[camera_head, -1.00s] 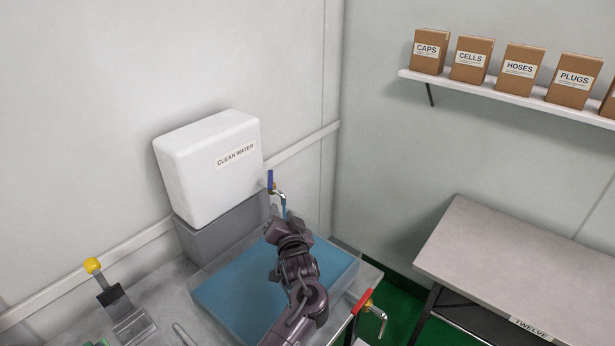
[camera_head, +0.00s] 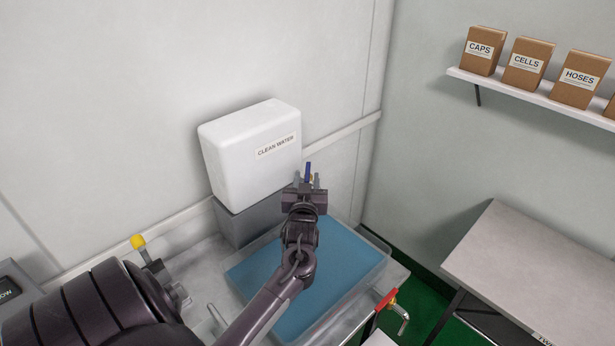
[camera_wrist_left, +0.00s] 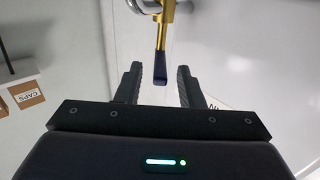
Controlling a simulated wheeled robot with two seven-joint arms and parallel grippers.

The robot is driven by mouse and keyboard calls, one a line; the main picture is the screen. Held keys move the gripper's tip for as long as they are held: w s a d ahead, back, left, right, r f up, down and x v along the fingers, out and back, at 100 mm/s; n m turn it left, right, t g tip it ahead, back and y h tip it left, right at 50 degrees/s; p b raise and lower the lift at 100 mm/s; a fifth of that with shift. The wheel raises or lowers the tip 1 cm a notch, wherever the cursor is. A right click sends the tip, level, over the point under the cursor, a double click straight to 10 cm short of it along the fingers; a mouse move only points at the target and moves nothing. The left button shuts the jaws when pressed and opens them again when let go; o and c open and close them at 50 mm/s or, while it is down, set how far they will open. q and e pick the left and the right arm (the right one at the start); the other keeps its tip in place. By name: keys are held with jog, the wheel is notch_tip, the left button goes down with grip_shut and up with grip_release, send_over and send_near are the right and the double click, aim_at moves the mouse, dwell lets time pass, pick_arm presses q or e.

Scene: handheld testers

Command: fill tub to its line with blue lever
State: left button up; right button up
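The blue lever (camera_head: 308,172) sits on a brass tap beside the white clean-water tank (camera_head: 245,160). In the head view it stands upright. My left gripper (camera_head: 307,182) is open at the lever. In the left wrist view, the blue lever's end (camera_wrist_left: 160,70) lies between the two spread fingers of the gripper (camera_wrist_left: 157,80), with a gap on each side. The clear tub (camera_head: 377,262) below holds blue water (camera_head: 340,262). My left arm covers part of the tub. The spout is hidden behind the gripper, and I cannot make out the fill line. My right gripper is out of view.
A red-handled tap (camera_head: 387,299) sticks out at the bench's front right. A yellow-knobbed lever (camera_head: 138,242) stands on the bench at left. A grey table (camera_head: 530,265) stands at right, under a shelf (camera_head: 540,98) with labelled boxes.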

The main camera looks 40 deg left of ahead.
pick_arm(q)
jog(key=shift+w+a, duration=0.15)
jog(key=shift+w, duration=0.1)
grip_shut()
